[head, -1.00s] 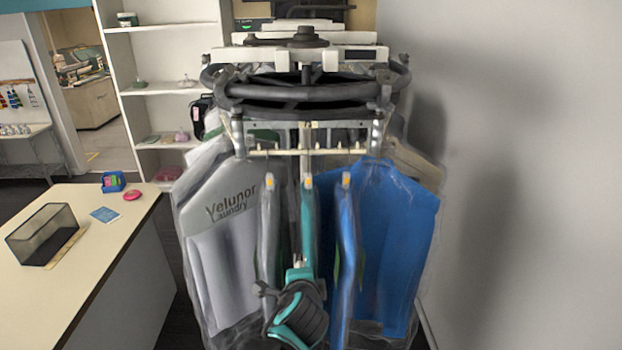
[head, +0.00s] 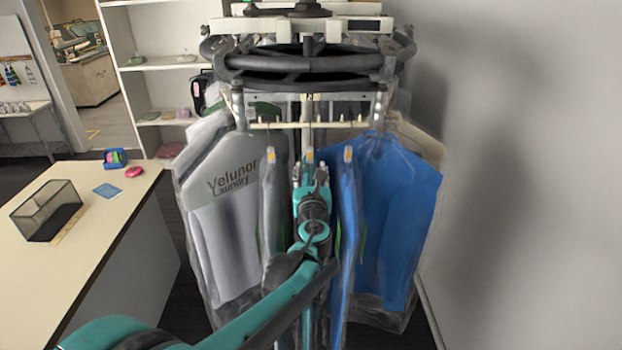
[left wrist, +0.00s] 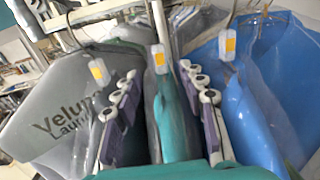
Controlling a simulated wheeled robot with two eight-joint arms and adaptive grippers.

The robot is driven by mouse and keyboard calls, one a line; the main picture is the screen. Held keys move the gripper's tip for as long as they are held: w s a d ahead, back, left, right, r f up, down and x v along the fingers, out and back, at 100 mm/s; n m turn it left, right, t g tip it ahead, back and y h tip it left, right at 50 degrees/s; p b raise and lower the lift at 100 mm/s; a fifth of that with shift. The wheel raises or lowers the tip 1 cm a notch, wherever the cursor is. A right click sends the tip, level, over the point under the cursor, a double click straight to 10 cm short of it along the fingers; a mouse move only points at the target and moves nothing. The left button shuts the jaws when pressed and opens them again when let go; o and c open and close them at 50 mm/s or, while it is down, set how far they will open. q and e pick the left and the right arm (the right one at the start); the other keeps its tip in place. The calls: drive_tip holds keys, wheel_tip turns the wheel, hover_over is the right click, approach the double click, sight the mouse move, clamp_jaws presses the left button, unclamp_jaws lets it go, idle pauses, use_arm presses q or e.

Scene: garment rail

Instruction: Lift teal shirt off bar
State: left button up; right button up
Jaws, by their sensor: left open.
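The teal shirt (left wrist: 172,112) hangs edge-on in a clear cover between its neighbours, with an orange-marked white tag (left wrist: 159,58) at its top. My left gripper (head: 310,178) is in front of it, just below its tag in the head view, and hides much of it. In the left wrist view the open fingers (left wrist: 163,103) stand on either side of the teal shirt, apart from each other. The bar (head: 270,125) runs above the garments. My right gripper is not in view.
A grey Velunor Laundry garment (head: 228,190) hangs at left and a blue shirt (head: 395,205) at right, close to my fingers. A round dark rail (head: 300,62) is above. A counter (head: 95,255) stands left, a wall (head: 530,180) right.

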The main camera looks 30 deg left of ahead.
sight(310, 142)
use_arm(q)
drive_tip(key=shift+b+x, duration=0.75)
drive_tip(key=shift+x, duration=4.1)
drive_tip(key=shift+d, duration=0.1)
clamp_jaws()
drive_tip(key=shift+r, duration=0.2)
drive_tip(key=shift+r+p, duration=1.15)
drive_tip(key=shift+r, duration=0.4)
drive_tip(key=shift+s, duration=0.1)
drive_tip(key=shift+v, duration=3.45)
